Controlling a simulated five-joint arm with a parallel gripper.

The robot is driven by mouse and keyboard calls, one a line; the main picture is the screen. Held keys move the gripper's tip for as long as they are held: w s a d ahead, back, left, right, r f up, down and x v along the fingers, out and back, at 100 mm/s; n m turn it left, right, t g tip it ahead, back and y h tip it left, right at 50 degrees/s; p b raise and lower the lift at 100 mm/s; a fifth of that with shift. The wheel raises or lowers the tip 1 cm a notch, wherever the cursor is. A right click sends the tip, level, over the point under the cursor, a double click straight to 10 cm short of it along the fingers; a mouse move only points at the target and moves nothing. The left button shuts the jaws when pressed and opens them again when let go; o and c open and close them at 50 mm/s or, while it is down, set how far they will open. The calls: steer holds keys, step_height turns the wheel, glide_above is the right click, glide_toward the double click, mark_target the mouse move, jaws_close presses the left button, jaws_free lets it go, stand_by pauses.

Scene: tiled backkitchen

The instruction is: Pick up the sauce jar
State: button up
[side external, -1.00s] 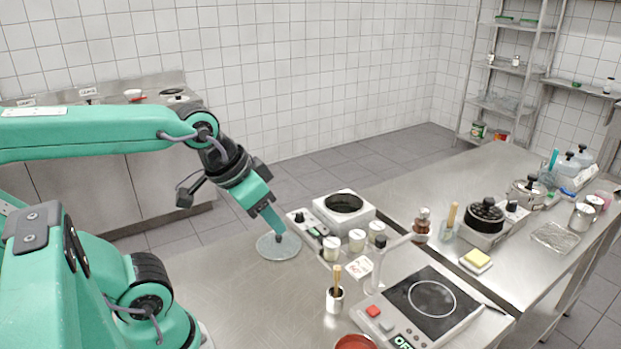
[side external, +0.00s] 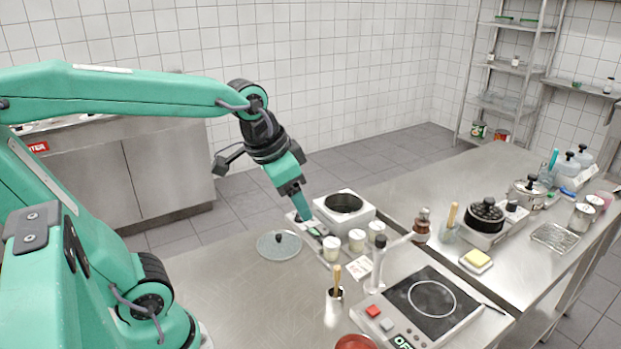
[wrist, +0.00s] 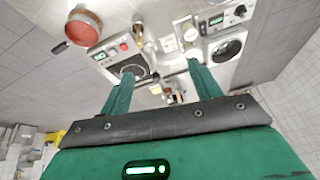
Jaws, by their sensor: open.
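Three small pale jars stand in a row on a tray in the side external view: a left one (side external: 331,249), a middle one (side external: 357,240) and a right one (side external: 376,231). I cannot tell which is the sauce jar. My gripper (side external: 305,214) hangs pointing down, just left of and above the row, apart from the jars as far as I can see. In the wrist view my gripper (wrist: 163,75) shows two spread fingers with nothing held between them. Pale jars (wrist: 188,33) appear small, beyond the right fingertip.
A white cooker (side external: 350,220) with a dark round opening stands behind the jars. A glass lid (side external: 272,251) lies left. The counter's left front is clear.

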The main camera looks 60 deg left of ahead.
steer(key=w+a+f+m+g, duration=0.1)
steer(key=w+a+f+m, duration=0.1)
steer(key=w, duration=0.4)
steer(key=w+a+f+m+g, duration=0.1)
steer(key=w+f, duration=0.1)
steer(key=w, duration=0.5)
steer(key=m+g, duration=0.2)
steer(key=m, duration=0.2)
glide_above(357, 234)
step_height(357, 234, down, 12)
steer(key=shift+s+d+r, duration=0.1)
steer(key=shift+d+r, duration=0.05)
steer(key=shift+r, duration=0.1)
steer(key=shift+w+a+f, duration=0.2)
steer(key=shift+w+f, duration=0.05)
steer(key=shift+f, duration=1.5)
steer(key=shift+s+d+f, duration=0.1)
steer(key=shift+s+f, duration=0.05)
steer(key=shift+f, duration=2.5)
